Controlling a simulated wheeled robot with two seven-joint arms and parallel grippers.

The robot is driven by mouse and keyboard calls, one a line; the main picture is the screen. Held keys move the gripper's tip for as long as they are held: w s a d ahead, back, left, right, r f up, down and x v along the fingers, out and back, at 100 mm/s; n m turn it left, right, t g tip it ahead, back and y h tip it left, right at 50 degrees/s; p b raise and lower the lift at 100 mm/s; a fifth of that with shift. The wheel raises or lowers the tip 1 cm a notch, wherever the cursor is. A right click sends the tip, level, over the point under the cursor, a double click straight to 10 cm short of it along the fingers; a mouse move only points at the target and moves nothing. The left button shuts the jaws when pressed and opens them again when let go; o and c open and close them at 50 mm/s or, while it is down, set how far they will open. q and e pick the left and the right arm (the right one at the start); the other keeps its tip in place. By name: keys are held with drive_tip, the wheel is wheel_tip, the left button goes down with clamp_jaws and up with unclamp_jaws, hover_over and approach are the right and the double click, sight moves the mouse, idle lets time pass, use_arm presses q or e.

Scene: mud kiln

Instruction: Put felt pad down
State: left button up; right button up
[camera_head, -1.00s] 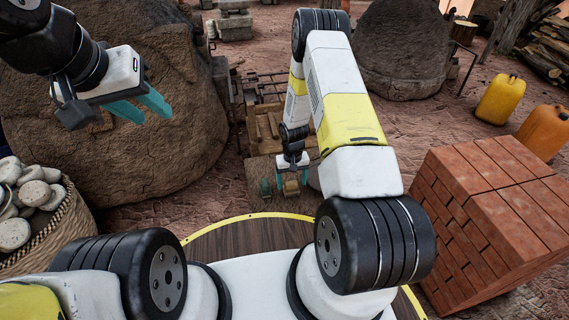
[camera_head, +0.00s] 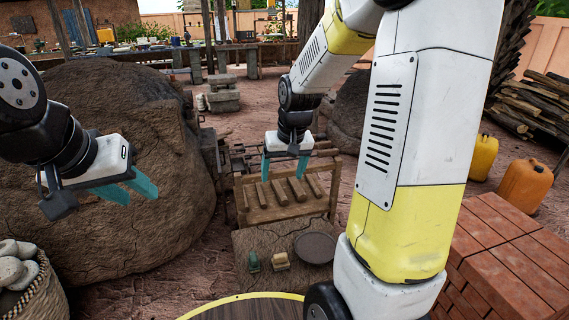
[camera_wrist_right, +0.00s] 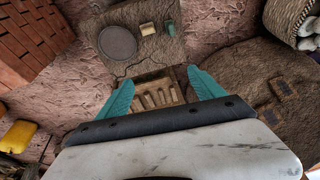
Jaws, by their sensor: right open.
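A small tan block (camera_head: 279,261), which may be the felt pad, rests on a rough slab (camera_head: 254,285). It also shows in the right wrist view (camera_wrist_right: 147,29). A small green piece (camera_head: 253,262) stands just left of it, and a dark round disc (camera_head: 315,247) lies to its right. My right gripper (camera_head: 284,169) is open and empty, raised above the slotted wooden frame behind the slab, apart from the block. Its spread teal fingers show in the right wrist view (camera_wrist_right: 163,88). My left gripper (camera_head: 130,189) is open and empty in front of the big mud dome.
The wooden frame (camera_head: 285,213) carries several bars. The mud dome (camera_head: 115,150) fills the left. A brick stack (camera_head: 510,245) stands right, near yellow (camera_head: 483,157) and orange (camera_head: 526,187) jerrycans. A basket of pale stones (camera_head: 40,290) sits lower left.

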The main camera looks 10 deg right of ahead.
drive_tip(key=s+a+r+t, duration=0.1)
drive_tip(key=s+r, duration=0.5)
drive_tip(key=s, duration=0.3)
drive_tip(key=s+r+t+y, duration=0.1)
drive_tip(key=s+r+t, duration=0.1)
drive_tip(key=s+r, duration=0.4)
drive_tip(key=s, duration=0.4)
drive_tip(key=shift+s+a+r+n, duration=0.15)
drive_tip(key=shift+a+r+n, duration=0.15)
drive_tip(key=shift+a+r, duration=0.05)
drive_tip(key=shift+c, duration=0.2)
